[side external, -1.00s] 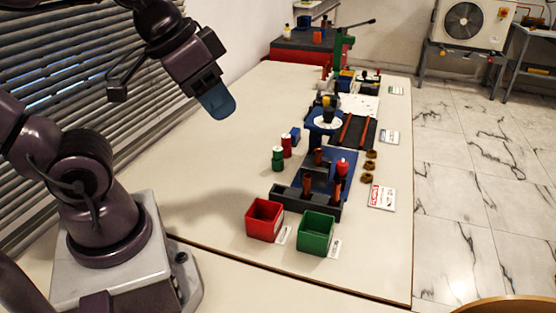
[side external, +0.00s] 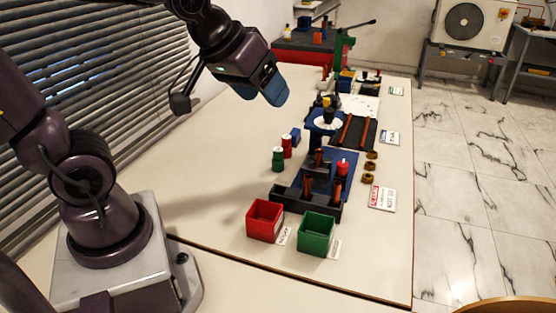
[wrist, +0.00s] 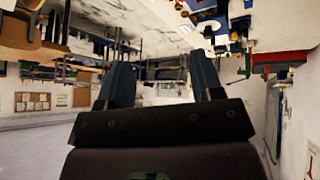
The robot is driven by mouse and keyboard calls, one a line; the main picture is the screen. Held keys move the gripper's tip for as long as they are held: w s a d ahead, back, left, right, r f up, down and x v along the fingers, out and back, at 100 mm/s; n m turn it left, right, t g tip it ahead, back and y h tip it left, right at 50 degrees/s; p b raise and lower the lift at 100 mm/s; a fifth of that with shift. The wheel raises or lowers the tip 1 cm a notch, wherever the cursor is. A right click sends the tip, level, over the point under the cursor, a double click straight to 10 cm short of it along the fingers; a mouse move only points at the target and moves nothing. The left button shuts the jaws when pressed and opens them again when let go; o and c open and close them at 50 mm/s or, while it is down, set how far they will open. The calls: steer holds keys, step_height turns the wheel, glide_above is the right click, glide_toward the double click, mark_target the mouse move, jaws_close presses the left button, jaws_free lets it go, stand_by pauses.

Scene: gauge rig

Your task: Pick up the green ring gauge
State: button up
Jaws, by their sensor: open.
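A small green cylindrical piece (side external: 278,158), apparently the green ring gauge, stands upright on the white bench in the side view. It is too small there to make out a hole. A similar red piece (side external: 287,146) stands just behind it. My gripper (side external: 275,92) is high above the bench, above and behind the green piece and well apart from it. In the wrist view my gripper (wrist: 162,82) has its two blue fingers spread with nothing between them. I cannot make out the green piece in the wrist view.
A red bin (side external: 264,219) and a green bin (side external: 316,233) stand at the near end. A dark fixture with upright copper-coloured pins (side external: 308,187) lies right of the green piece. The bench left of the green piece is clear.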

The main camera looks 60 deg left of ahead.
steer(key=w+a+f+n+t, duration=0.1)
steer(key=w+a+f+n, duration=0.2)
steer(key=w+n, duration=0.3)
steer(key=w+a+f+n+t, duration=0.2)
steer(key=w+a+f+n, duration=0.1)
steer(key=w, duration=0.4)
steer(key=n+t+y, duration=0.3)
steer(key=n+y, duration=0.9)
steer(key=n, duration=1.9)
glide_above(277, 156)
step_height(277, 156, down, 18)
steer(key=shift+w+a+r, duration=0.1)
steer(key=shift+f+n, duration=0.3)
step_height(277, 156, down, 7)
steer(key=shift+r, duration=0.1)
steer(key=shift+x, duration=1.5)
steer(key=shift+r, duration=0.15)
steer(key=c, duration=1)
